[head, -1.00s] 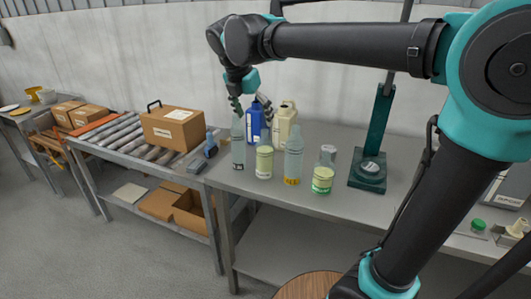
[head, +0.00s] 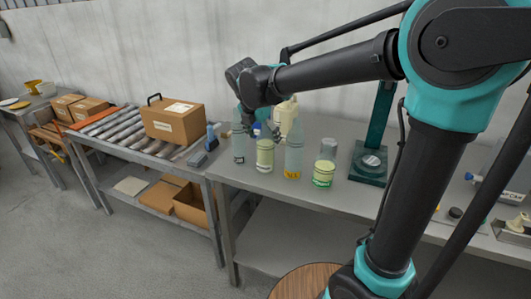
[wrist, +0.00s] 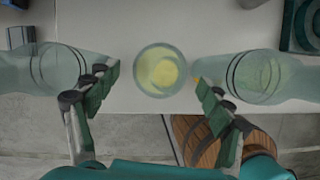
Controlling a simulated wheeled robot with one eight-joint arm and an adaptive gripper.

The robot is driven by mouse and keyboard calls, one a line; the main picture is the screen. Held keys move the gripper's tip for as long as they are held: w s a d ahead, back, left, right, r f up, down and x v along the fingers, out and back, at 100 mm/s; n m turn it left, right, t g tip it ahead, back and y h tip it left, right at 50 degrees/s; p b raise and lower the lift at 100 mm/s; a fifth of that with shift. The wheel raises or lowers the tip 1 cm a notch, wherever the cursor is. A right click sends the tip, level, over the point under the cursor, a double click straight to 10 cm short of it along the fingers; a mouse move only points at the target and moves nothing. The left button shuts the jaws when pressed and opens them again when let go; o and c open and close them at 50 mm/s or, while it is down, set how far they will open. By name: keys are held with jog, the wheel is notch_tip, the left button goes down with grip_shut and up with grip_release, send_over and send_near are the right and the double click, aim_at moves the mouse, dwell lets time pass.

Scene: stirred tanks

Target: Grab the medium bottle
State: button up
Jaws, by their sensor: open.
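A clear bottle with a pale yellow-green label (head: 265,157), shorter than the two beside it, stands upright on the grey bench. It seems to be the medium bottle. In the wrist view its round top (wrist: 158,68) lies between and slightly beyond the two fingertips. My gripper (wrist: 156,84) is open and points down over it, with green pads on either side and no clear contact. In the head view my gripper (head: 258,126) partly hides the bottle's upper part. A taller clear bottle (head: 239,146) stands to its left, and another with a yellow label (head: 293,158) to its right.
The flanking bottles are close to my fingers, at left (wrist: 60,68) and right (wrist: 265,77) in the wrist view. A roller conveyor with a carton (head: 172,122) is left.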

jog(key=x, duration=0.4)
jog(key=shift+f, duration=0.2)
jog(key=shift+s, duration=0.1)
jog(key=c, duration=1.6)
jog(key=shift+o, duration=0.2)
jog(key=shift+r, duration=0.1)
